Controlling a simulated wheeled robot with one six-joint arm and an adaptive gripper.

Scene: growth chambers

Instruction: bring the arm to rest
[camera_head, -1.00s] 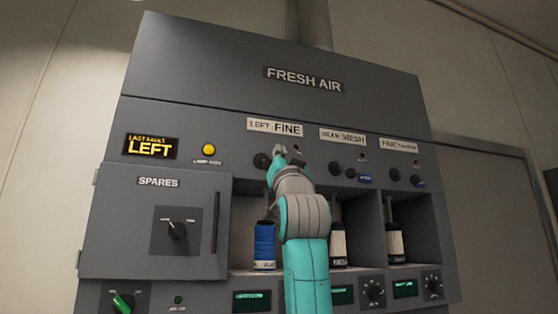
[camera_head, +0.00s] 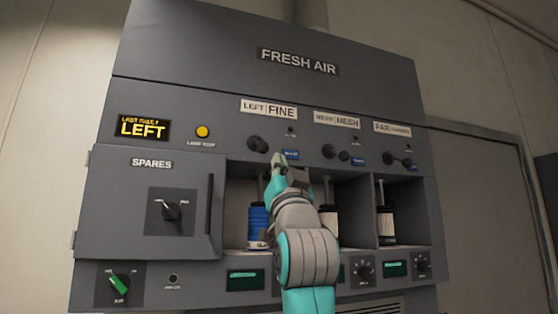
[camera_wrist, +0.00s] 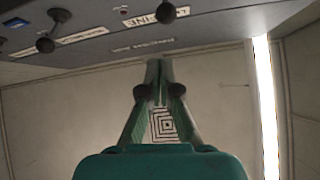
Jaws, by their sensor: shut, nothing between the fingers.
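My gripper (camera_head: 279,163) is in front of the grey FRESH AIR cabinet (camera_head: 330,95), just below the LEFT FINE label (camera_head: 268,108) and its black knobs. In the wrist view my gripper (camera_wrist: 158,75) points up the picture with its fingers together and nothing between them. The cabinet's panel with black knobs (camera_wrist: 166,13) runs across the top of that view. My arm covers part of the open bays below, between the blue canister (camera_head: 258,228) and a white one (camera_head: 328,218).
The SPARES door (camera_head: 150,205) at the left is shut. Another white canister (camera_head: 386,225) stands in the right bay. Small displays and dials line the cabinet's lower edge.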

